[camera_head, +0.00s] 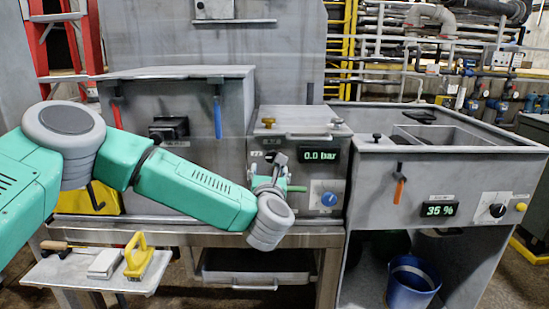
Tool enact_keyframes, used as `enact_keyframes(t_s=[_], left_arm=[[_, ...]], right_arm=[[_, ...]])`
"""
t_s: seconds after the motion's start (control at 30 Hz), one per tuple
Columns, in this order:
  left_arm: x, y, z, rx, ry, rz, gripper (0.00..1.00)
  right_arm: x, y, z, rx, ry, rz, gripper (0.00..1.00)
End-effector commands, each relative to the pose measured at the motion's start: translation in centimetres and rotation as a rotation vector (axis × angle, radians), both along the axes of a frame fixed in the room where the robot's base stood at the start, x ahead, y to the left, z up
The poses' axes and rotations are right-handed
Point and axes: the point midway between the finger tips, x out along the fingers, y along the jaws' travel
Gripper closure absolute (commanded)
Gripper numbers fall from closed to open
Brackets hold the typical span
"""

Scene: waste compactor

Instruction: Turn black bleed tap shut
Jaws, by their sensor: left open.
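The pressure panel (325,172) stands in the middle, with a display (319,155) reading 0.0 bar and a blue round knob (329,199). A small dark fitting (269,155) beside a label on this panel may be the black bleed tap; it is partly hidden, and I cannot tell its position. My left arm comes in from the left, and my left gripper (277,167) is open in front of the panel's left part, close to that fitting. I cannot tell whether they touch. A green bar (297,188) shows just right of the gripper. My right gripper is out of view.
Red (117,115) and blue (217,117) handles hang on the left cabinet. An orange handle (399,188), a 36 % display (440,210) and a black dial (496,211) are on the right unit. A blue bucket (413,280) stands below. A side shelf (70,273) holds a yellow-handled tool (138,258).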

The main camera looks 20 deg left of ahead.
Motion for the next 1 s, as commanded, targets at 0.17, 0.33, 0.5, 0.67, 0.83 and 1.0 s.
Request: enact_keyframes(t_s=[0.17,0.33,0.5,0.67,0.83,1.0], left_arm=[[3.9,1.0,0.1,0.003,-0.001,0.002,0.45],[7.0,2.1,0.0,0.002,-0.001,0.002,0.45],[8.7,2.8,-0.1,0.000,0.001,-0.001,0.45],[9.4,2.8,-0.1,0.002,0.002,-0.002,0.45],[9.4,2.6,0.0,0.004,0.001,-0.003,0.45],[9.4,2.6,0.0,0.004,0.001,-0.003,0.77]], right_arm=[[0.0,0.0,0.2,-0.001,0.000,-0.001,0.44],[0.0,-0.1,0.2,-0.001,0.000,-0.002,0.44],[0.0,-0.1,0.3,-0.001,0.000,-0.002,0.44],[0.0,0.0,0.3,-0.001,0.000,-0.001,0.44],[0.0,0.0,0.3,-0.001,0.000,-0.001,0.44],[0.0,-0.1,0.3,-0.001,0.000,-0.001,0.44]])
